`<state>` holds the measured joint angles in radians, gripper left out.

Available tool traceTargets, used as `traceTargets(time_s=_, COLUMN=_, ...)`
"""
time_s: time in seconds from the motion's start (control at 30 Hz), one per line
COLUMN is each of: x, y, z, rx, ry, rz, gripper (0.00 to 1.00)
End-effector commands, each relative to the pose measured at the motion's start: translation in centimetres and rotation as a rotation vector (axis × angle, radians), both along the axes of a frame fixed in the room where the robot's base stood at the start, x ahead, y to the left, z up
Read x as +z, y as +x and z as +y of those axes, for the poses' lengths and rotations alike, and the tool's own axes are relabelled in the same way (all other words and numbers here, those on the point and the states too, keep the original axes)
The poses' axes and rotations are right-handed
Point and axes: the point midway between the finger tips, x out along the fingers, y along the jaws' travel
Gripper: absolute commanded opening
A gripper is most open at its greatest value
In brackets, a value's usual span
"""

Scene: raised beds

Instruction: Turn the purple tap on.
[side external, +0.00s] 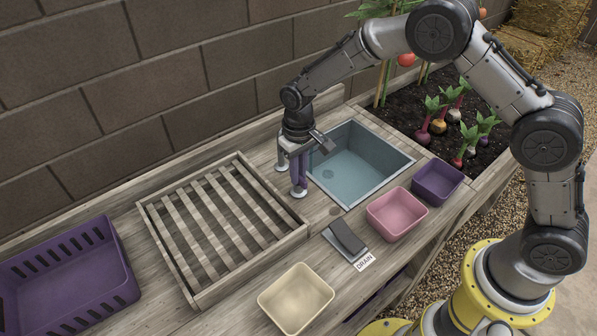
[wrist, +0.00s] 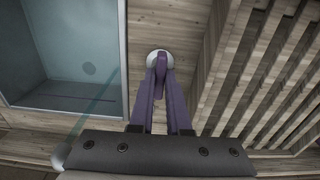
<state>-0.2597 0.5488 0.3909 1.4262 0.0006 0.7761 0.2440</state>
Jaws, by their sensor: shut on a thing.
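The purple tap (wrist: 161,68) shows in the wrist view as a narrow purple handle on a round white base, on the wooden strip between the basin and the slatted rack. My gripper (wrist: 161,88) is shut on the handle, with one finger on each side. In the side view my gripper (side external: 299,178) points down just left of the basin, and its fingers hide most of the handle. The blue-grey basin (side external: 362,162) is beside it. No clear stream of water shows in the basin. The handle's on or off position cannot be told.
A slatted wooden rack (side external: 222,232) lies left of the tap. Pink (side external: 398,222) and purple (side external: 440,188) tubs, a dark grey lever on the DRAIN plate (side external: 346,240) and a cream tub (side external: 297,305) stand toward the front. A purple crate (side external: 125,270) is far left.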

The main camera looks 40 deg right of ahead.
Motion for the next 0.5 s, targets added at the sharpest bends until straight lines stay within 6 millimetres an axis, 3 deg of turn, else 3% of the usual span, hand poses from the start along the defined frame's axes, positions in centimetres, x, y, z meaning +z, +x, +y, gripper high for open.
traceTargets(time_s=0.17, x=0.22, y=0.07, z=0.03, rx=0.003, ry=0.000, rz=-0.003, gripper=0.00)
traceTargets(time_s=0.2, x=0.21, y=0.07, z=0.03, rx=0.003, ry=0.000, rz=-0.003, gripper=0.20)
traceTargets(time_s=0.33, x=0.15, y=0.05, z=0.03, rx=0.002, ry=0.000, rz=-0.002, gripper=0.44)
traceTargets(time_s=0.5, x=0.08, y=0.03, z=0.01, rx=0.001, ry=0.000, rz=-0.001, gripper=0.45)
